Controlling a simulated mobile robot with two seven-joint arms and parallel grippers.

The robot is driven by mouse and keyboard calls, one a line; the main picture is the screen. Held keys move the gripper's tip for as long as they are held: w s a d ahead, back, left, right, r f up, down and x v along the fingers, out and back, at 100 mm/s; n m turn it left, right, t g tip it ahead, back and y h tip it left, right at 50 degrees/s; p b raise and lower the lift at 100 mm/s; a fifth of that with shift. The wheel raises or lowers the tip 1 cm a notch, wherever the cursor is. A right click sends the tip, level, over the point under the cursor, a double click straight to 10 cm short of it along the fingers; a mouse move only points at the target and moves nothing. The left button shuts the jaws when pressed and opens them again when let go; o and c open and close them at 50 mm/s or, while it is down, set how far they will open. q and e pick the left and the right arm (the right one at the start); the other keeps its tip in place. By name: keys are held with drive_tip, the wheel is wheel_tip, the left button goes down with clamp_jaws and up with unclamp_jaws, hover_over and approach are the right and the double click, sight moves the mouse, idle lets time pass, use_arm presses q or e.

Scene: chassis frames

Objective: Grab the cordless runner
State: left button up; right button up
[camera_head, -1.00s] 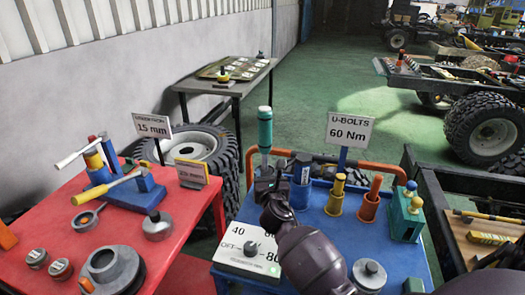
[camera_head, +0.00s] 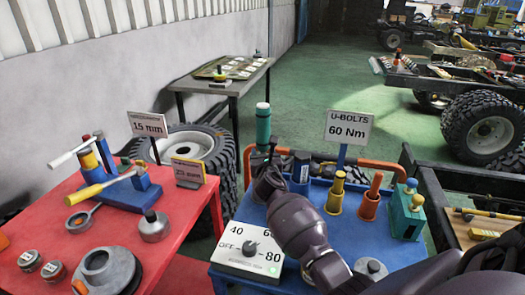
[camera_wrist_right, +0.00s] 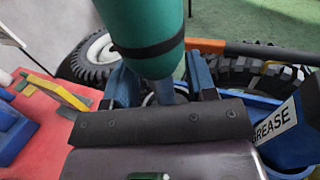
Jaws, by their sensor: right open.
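The cordless runner appears to be the upright teal cylinder (camera_head: 263,128) at the back left of the blue cart. In the right wrist view its teal body (camera_wrist_right: 148,28) has a black band and a grey neck below. My right gripper (camera_head: 266,163) is at its lower part. In the right wrist view the open fingers (camera_wrist_right: 163,85) stand on either side of the grey neck, with a gap visible. The runner's lower end is hidden by my gripper. My left gripper is not in view.
The blue cart (camera_head: 378,238) also holds a dial box (camera_head: 248,250), a blue GREASE container (camera_wrist_right: 282,130) close right of my gripper, yellow and orange tools, and a green block (camera_head: 407,215). An orange rail (camera_head: 382,168) runs behind. A red table (camera_head: 190,225) stands left.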

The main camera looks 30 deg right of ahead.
drive_tip(key=shift+w+d, duration=0.15)
drive_tip(key=shift+w, duration=0.05)
clamp_jaws()
drive_tip(key=shift+r, duration=0.15)
